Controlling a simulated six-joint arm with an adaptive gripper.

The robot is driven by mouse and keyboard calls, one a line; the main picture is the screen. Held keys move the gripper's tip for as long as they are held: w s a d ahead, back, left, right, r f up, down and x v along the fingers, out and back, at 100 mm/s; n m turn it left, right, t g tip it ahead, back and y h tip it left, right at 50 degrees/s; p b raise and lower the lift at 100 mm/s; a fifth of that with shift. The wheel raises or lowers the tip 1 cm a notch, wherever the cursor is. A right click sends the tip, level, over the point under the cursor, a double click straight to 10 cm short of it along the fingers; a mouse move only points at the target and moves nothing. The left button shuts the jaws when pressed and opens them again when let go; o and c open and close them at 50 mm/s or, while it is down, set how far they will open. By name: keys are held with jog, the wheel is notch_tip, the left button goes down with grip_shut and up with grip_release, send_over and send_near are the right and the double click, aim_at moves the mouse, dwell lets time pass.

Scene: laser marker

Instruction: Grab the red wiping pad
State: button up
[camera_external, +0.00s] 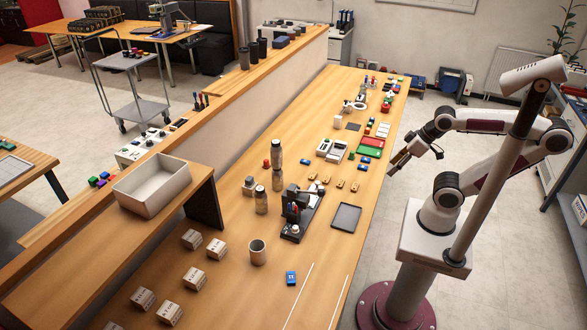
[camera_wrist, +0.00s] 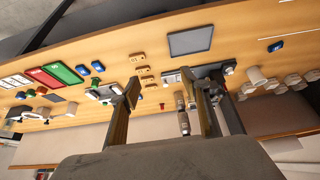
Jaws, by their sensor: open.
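A flat red rectangle (camera_external: 371,142) lies on the long wooden table, beside a green one (camera_external: 367,151). The red rectangle also shows at the left in the wrist view (camera_wrist: 44,77). A small red item (camera_external: 386,107) sits farther back on the table. I cannot tell which of these is the wiping pad. My gripper (camera_external: 394,163) is beyond the table's right edge in the external view, apart from both red things. In the wrist view my gripper (camera_wrist: 166,100) is open, its two fingers wide apart with nothing held between them.
Small blue blocks (camera_external: 364,160) and several yellow blocks (camera_external: 340,183) lie near the green rectangle. A dark grey tray (camera_external: 346,217) lies nearer the front. The right front tabletop is mostly clear.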

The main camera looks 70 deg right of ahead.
jog(key=shift+c, duration=1.4)
jog(key=w+d+t, duration=0.3)
jog(key=w+t, duration=0.1)
jog(key=w, duration=2.6)
jog(key=w+d+f+t, duration=0.1)
jog(key=w+f, duration=0.4)
jog(key=w, duration=0.2)
jog(key=w+d+f+t, duration=0.1)
jog(key=w+f, duration=0.4)
jog(key=w, duration=0.1)
jog(key=w+d+f+m+t+h, duration=0.1)
jog(key=w+f, duration=0.5)
jog(key=w, duration=0.1)
jog(key=shift+w+d+t, duration=0.3)
jog(key=shift+d+t, duration=0.1)
jog(key=shift+w+d+f, duration=0.1)
jog(key=shift+w+f, duration=0.15)
jog(key=shift+f, duration=0.1)
